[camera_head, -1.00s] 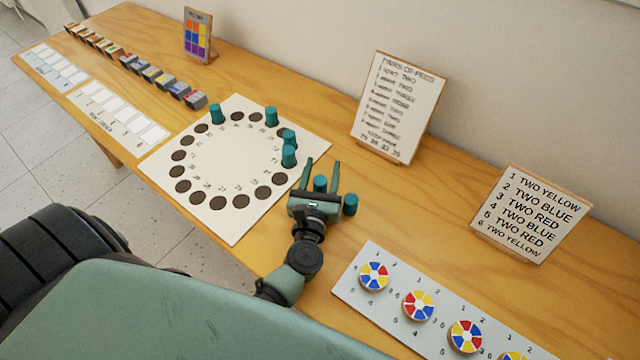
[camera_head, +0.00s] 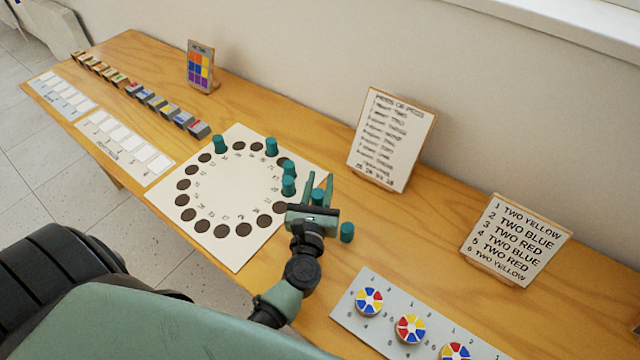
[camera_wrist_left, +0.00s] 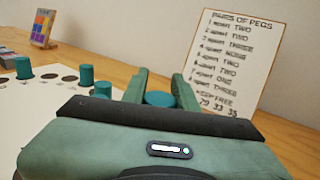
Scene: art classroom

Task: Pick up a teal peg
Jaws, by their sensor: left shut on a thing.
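My left gripper (camera_head: 318,188) is shut on a teal peg (camera_head: 318,197) beside the right edge of the white peg board (camera_head: 235,185). In the left wrist view the held peg (camera_wrist_left: 160,99) shows between the two green fingers, its lower part hidden by the gripper body. Another teal peg (camera_head: 347,232) stands on the table just right of the gripper. Several teal pegs stand on the board's ring of dark holes, among them one at the upper left (camera_head: 219,144), one at the top (camera_head: 271,147) and one near the gripper (camera_head: 288,186). My right gripper is not in view.
A peg-list sign (camera_head: 392,138) stands behind the gripper, and a colour-list sign (camera_head: 516,240) stands to the right. A grey board with coloured discs (camera_head: 347,311) lies at the front right. Small blocks and white cards (camera_head: 125,145) fill the left.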

